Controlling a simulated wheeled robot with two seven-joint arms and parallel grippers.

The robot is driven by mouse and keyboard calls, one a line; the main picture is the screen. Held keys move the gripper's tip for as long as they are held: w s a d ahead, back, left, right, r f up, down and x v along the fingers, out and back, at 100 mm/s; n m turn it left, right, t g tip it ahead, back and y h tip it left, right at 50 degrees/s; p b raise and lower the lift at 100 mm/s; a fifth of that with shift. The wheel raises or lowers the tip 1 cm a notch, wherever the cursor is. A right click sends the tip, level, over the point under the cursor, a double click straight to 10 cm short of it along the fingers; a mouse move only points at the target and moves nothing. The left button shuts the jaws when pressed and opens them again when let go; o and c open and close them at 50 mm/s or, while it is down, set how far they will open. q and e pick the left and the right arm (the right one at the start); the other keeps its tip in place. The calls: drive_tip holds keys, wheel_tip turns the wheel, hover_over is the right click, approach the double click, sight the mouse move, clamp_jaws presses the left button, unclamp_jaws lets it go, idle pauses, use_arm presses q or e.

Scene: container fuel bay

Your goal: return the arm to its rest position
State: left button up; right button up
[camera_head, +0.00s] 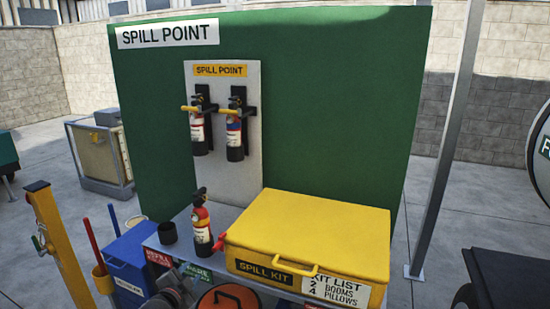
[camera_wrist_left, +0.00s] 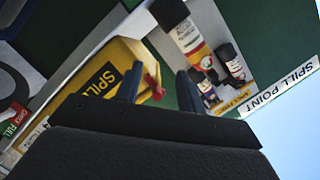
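My left gripper (camera_head: 184,283) is low in the head view, in front of the table's front edge and partly cut off by the frame. In the left wrist view its two dark fingers (camera_wrist_left: 158,88) stand apart with nothing held between them. A fire extinguisher (camera_head: 202,228) with a red and white body stands upright on the grey table, beyond and apart from the gripper. It seems to be the large one in the left wrist view (camera_wrist_left: 190,38). My right gripper is not in view.
A yellow spill kit box (camera_head: 308,232) fills the table's right side, with a black cup (camera_head: 167,233) at the left. Two extinguishers (camera_head: 235,135) hang on the panel. A yellow post (camera_head: 57,240) and blue bin (camera_head: 128,262) stand left; a metal pole (camera_head: 445,150) stands right.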

use_arm(q)
drive_tip(key=s+d+f+n+g, duration=0.3)
drive_tip(key=s+f, duration=0.3)
drive_tip(key=s, duration=0.8)
drive_tip(key=s+d+f+n+g, duration=0.3)
drive_tip(key=s+f+g, duration=0.3)
drive_tip(key=s, duration=0.8)
drive_tip(key=s+d+f+n+g+y, duration=0.1)
drive_tip(key=s+d+f+n+g, duration=0.3)
drive_tip(key=s, duration=1)
wheel_tip(320, 180, down, 4)
drive_tip(key=shift+s+d+r+g, duration=0.25)
drive_tip(key=shift+d+g, duration=0.05)
drive_tip(key=shift+d, duration=0.25)
